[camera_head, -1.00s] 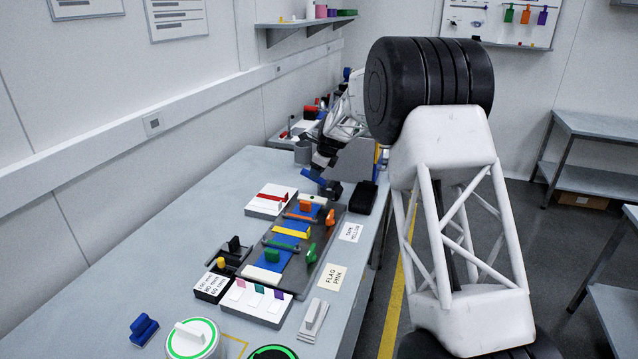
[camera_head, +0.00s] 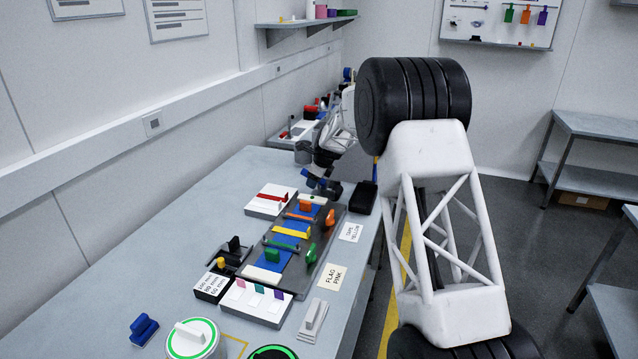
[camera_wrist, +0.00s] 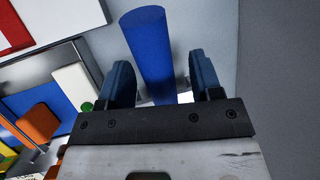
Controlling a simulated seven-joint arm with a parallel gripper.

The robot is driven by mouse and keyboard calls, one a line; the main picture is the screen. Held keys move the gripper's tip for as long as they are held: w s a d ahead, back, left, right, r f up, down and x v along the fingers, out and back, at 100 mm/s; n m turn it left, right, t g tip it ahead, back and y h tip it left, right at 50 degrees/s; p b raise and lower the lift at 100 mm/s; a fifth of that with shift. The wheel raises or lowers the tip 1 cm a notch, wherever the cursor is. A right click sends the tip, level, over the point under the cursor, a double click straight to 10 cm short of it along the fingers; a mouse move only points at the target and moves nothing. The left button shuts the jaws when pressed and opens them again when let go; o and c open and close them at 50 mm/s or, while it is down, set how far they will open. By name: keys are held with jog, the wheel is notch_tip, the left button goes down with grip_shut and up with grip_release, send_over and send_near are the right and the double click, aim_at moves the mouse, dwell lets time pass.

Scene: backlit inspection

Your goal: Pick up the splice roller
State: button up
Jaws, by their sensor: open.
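A plain blue cylinder (camera_wrist: 152,50), which I take to be the splice roller, shows in the wrist view. It passes between the two fingers of my gripper (camera_wrist: 162,82), with a gap on each side. The jaws are open and do not appear to grip it. Its lower end is hidden behind the gripper's dark crossbar. In the head view my gripper (camera_head: 320,181) is low over the far right part of the bench, beside the black tray. The roller cannot be told apart from the blue fingers there.
A black tray (camera_head: 363,198) lies close to the right of my gripper. A white board with a red strip (camera_head: 271,201) and a grey fixture (camera_head: 262,270) with coloured clips lie nearer. The bench (camera_head: 140,255) is clear at left.

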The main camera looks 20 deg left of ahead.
jog(key=shift+c, duration=0.4)
jog(key=c, duration=0.9)
jog(key=shift+r, duration=0.15)
notch_tip(320, 180, up, 10)
jog(key=shift+f, duration=0.15)
jog(key=shift+s, duration=0.1)
dwell(0.6)
jog(key=s+a, duration=0.3)
jog(key=s, duration=0.6)
jog(key=s+a+r, duration=0.1)
jog(key=s+a, duration=0.3)
jog(key=s, duration=0.5)
jog(key=s+a+r+y, duration=0.1)
jog(key=s+a, duration=0.2)
jog(key=s, duration=0.7)
jog(key=shift+a, duration=0.3)
jog(key=shift+w+r, duration=0.1)
